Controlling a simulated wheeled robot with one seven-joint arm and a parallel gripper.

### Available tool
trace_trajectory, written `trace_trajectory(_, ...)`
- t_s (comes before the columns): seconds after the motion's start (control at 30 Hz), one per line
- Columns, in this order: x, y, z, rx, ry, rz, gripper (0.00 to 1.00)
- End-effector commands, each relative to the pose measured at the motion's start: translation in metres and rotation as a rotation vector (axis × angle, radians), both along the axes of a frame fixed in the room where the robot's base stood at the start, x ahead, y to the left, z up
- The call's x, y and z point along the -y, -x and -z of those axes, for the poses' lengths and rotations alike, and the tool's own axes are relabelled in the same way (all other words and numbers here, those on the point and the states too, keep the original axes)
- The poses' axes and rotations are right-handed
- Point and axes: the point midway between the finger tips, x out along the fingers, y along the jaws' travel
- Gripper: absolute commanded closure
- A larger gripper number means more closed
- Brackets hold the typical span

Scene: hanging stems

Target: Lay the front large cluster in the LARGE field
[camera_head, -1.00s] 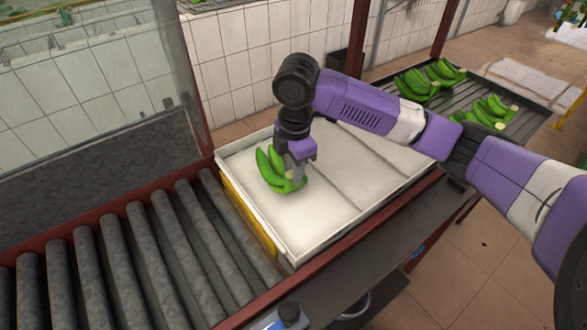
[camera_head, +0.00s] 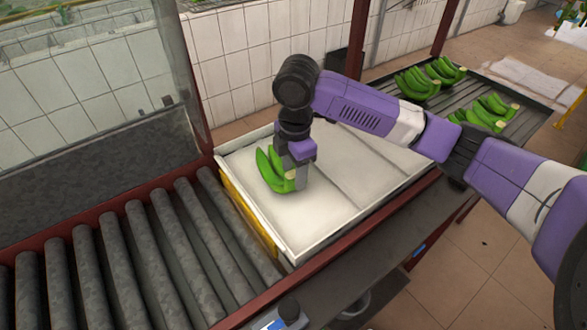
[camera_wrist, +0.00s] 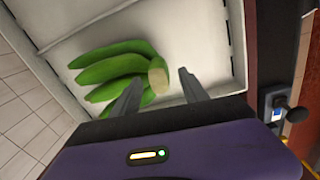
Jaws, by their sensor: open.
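A green banana cluster (camera_head: 270,172) lies in the left field of the white divided tray (camera_head: 330,232), near the roller side. My gripper (camera_head: 297,180) is low over that field, at the cluster's right side. In the wrist view the two fingers of my gripper (camera_wrist: 162,88) stand apart. The cut crown of the cluster (camera_wrist: 112,66) shows between them, close to the left finger. The right finger has clear tray floor beside it. Whether the left finger touches the cluster cannot be told. No field label is readable.
Several more green clusters (camera_head: 487,112) lie on a dark ribbed rack (camera_head: 535,115) at the back right. Grey rollers (camera_head: 120,265) run up to the tray's left side. The tray's middle and right fields are empty. A red frame post (camera_head: 185,70) stands behind the rollers.

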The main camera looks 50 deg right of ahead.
Motion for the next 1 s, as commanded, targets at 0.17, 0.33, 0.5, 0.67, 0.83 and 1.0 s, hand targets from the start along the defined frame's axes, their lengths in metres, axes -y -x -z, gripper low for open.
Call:
trace_trajectory(0.17, 0.0, 0.0, -0.016, 0.005, 0.001, -0.001, 0.48)
trace_trajectory(0.33, -0.001, 0.0, -0.044, 0.007, 0.002, -0.001, 0.48)
trace_trajectory(0.5, -0.001, 0.002, -0.068, 0.007, 0.002, 0.0, 0.48)
trace_trajectory(0.67, -0.001, 0.003, -0.078, 0.005, 0.001, 0.0, 0.48)
trace_trajectory(0.83, -0.001, 0.003, -0.08, 0.006, 0.002, 0.0, 0.48)
trace_trajectory(1.0, -0.001, 0.003, -0.08, 0.006, 0.002, 0.0, 0.48)
